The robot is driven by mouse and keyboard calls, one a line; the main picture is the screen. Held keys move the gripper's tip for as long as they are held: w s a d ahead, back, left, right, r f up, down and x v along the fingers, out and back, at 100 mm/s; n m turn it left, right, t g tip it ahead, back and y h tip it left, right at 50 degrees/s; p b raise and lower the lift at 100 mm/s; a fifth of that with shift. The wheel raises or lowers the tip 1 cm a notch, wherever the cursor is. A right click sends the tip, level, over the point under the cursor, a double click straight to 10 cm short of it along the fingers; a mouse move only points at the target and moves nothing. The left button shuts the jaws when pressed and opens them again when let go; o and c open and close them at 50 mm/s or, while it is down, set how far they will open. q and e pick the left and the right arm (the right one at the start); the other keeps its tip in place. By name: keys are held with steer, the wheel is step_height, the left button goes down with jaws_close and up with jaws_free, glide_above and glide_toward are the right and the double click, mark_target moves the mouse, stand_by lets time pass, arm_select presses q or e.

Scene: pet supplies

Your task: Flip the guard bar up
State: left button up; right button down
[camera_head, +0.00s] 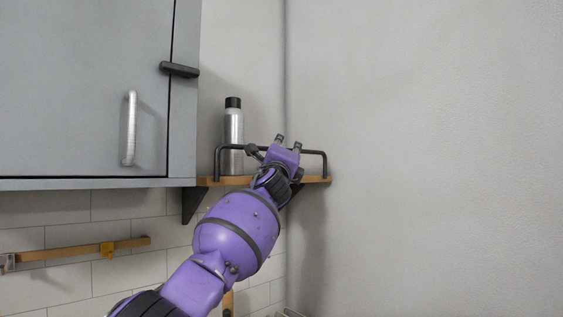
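The guard bar (311,151) is a thin black bar on a small wooden shelf (318,180) in the head view. Its long side runs level above the shelf board, with an end arm coming down to the board at each side. My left gripper (289,141) is at the bar's middle and hides part of it. Its two grey fingertips show apart, just above the line of the bar. I cannot tell whether they touch it. My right gripper is not in view.
A silver bottle (233,130) with a black cap stands upright on the shelf, left of my gripper. A grey cabinet (75,80) hangs at the left. A wooden rail (75,252) is on the tiled wall below. The right wall is bare.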

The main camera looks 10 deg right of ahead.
arm_select(q)
steer(key=v, duration=1.1)
steer(key=shift+a+f, duration=0.2)
steer(key=shift+s, duration=0.15)
